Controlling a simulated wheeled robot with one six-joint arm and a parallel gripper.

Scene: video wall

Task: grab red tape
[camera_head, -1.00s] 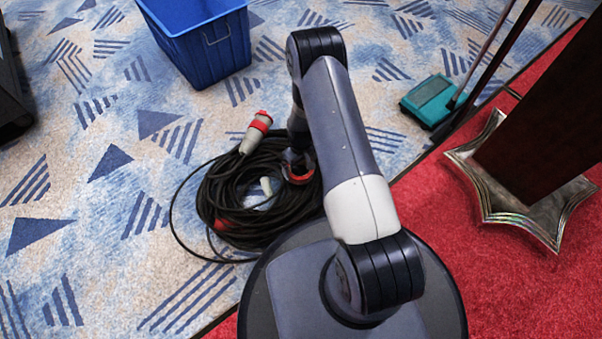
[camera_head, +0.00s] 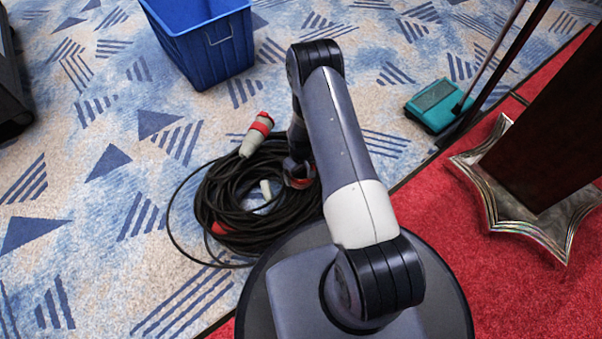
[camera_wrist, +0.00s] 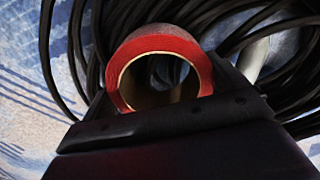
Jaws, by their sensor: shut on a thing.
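The red tape (camera_wrist: 165,42) is a roll with a tan inner core, seen nearly end-on in the wrist view. My gripper (camera_wrist: 163,88) is shut on it, with dark jaws at its left and right sides. In the head view the tape (camera_head: 300,183) is a small red patch below my gripper (camera_head: 299,168), at the right part of the black cable coil. My arm hides part of it there. I cannot tell whether the tape touches the cable or the floor.
The black cable coil (camera_head: 232,205), with a red and white plug (camera_head: 257,132), lies on the patterned carpet. A blue bin (camera_head: 205,50) stands behind it.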

